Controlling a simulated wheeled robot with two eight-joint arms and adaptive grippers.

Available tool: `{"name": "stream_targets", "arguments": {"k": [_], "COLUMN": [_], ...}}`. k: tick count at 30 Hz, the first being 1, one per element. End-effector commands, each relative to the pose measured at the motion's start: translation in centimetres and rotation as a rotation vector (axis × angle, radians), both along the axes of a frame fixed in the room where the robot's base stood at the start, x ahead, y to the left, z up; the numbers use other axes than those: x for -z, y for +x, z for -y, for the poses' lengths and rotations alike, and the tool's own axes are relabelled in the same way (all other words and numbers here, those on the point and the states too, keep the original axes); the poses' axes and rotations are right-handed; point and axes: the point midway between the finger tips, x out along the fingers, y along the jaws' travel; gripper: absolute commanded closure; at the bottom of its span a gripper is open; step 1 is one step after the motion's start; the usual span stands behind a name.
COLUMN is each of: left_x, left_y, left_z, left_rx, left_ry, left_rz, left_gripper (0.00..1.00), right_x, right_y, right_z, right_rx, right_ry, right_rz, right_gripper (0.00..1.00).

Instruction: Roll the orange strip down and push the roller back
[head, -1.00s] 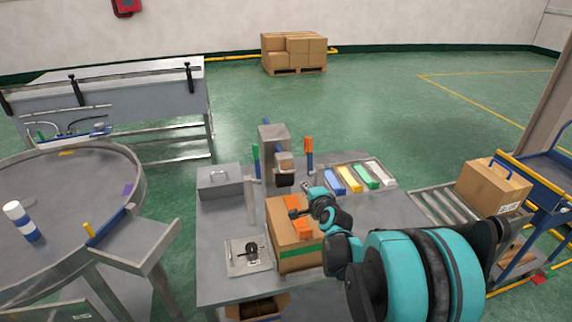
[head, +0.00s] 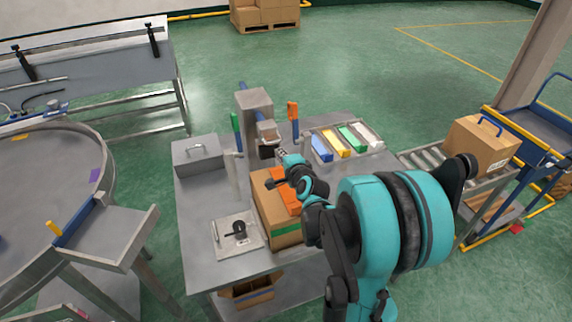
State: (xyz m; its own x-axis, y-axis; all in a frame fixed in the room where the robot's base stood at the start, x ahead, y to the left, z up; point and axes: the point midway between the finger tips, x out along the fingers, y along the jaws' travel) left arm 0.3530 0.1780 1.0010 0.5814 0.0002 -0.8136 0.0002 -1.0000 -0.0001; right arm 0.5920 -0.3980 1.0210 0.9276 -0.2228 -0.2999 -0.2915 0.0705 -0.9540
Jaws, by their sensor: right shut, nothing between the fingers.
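A brown cardboard box (head: 276,231) with a green band stands on the grey workbench. Orange strip pieces (head: 288,201) lie on its top, partly hidden by my right arm. My right gripper (head: 271,183) is small and dark in the head view, shut and empty, over the box top; I cannot tell whether it touches the strip. A black round piece with a stem (head: 239,231) sits on a pale plate left of the box. I cannot tell for sure which part is the roller. My left gripper is not in view.
A grey press column (head: 254,104) stands behind the box, with a green-topped and an orange-topped post beside it. A grey case (head: 197,155) is at the left, coloured bins (head: 338,146) at the right. A round table (head: 38,205) stands farther left.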

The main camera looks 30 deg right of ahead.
Motion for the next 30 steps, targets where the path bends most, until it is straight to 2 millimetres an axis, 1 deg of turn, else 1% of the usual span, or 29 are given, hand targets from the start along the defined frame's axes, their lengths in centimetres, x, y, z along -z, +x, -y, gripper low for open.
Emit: {"name": "stream_targets", "arguments": {"k": [1, 3, 7, 12, 23, 26, 30], "left_x": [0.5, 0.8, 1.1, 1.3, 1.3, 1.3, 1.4], "left_y": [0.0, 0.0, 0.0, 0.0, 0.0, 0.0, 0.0], "left_z": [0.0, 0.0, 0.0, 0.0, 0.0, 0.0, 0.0], "left_rx": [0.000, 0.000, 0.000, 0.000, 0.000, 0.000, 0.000], "left_ry": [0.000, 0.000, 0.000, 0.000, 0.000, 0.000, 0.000], "left_rz": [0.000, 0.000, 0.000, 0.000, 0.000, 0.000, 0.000], "left_gripper": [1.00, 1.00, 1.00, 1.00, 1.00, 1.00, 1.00], "right_x": [0.5, 0.3, 0.3, 0.1, 0.1, 0.1, 0.1], "right_y": [0.9, 2.0, 3.5, 4.3, 4.4, 5.4, 7.8], "right_z": [0.2, 0.5, 0.8, 1.0, 1.1, 1.3, 1.9], "right_rx": [-0.002, 0.000, 0.000, 0.000, 0.000, -0.001, 0.000], "right_ry": [-0.002, -0.001, -0.001, 0.000, 0.000, 0.000, -0.001], "right_rz": [0.000, 0.000, -0.001, -0.001, -0.001, -0.001, 0.000], "right_gripper": [1.00, 1.00, 1.00, 1.00, 1.00, 1.00, 1.00]}}
